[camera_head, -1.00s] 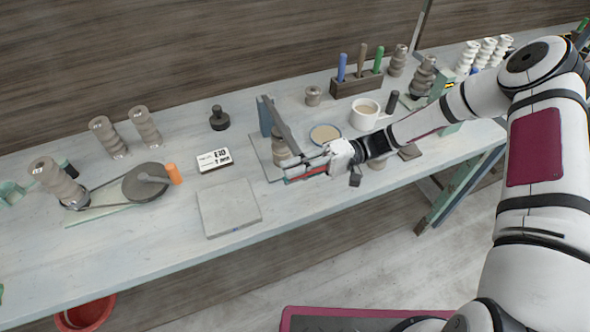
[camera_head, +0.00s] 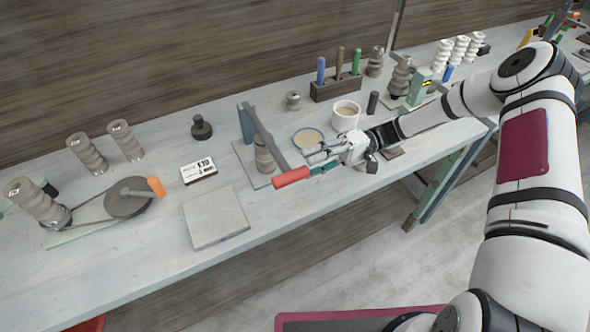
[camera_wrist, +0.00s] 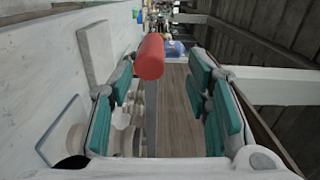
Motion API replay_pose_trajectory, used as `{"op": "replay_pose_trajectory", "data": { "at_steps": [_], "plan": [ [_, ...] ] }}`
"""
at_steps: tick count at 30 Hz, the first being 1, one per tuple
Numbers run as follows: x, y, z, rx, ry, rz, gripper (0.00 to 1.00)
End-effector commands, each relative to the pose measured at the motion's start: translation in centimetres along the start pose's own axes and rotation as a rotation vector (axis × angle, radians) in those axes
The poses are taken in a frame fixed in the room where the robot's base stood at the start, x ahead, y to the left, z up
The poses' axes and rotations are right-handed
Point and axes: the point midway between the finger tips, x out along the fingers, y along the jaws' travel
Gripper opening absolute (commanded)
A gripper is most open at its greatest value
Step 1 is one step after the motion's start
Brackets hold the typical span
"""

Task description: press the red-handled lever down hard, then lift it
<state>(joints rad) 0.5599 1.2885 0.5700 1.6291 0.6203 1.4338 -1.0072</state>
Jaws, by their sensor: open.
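The lever's red handle (camera_head: 292,178) sticks out at the front of a dark sloping bar (camera_head: 265,135), hinged on a blue-grey post (camera_head: 246,122). The bar slopes down toward the bench's front edge, over a ribbed clay-coloured piece (camera_head: 264,158) on a plate. My gripper (camera_head: 321,162) is open just right of the handle, fingers pointing at it. In the wrist view the red handle (camera_wrist: 150,57) shows end-on near the tips of my open teal-padded gripper (camera_wrist: 163,70), nearer the left finger. I see no clear contact.
A grey slab (camera_head: 215,216) and a white card (camera_head: 198,171) lie to the left. A saucer (camera_head: 308,139), a mug (camera_head: 345,115) and a tool block (camera_head: 335,88) stand behind my gripper. Space in front of the bench edge is free.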

Motion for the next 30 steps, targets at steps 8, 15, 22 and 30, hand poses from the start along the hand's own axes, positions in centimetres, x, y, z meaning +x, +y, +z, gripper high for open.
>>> {"op": "replay_pose_trajectory", "data": {
  "at_steps": [8, 15, 22, 30],
  "plan": [
    [-2.7, 0.0, 0.0, -0.001, 0.0, 0.001, 0.45],
    [-2.9, 0.0, 0.0, 0.0, 0.0, 0.0, 0.45],
    [-2.8, 0.0, 0.0, 0.0, 0.0, 0.0, 0.45],
    [-2.6, -1.4, 0.5, 0.032, -0.045, 0.101, 0.45]
  ]
}}
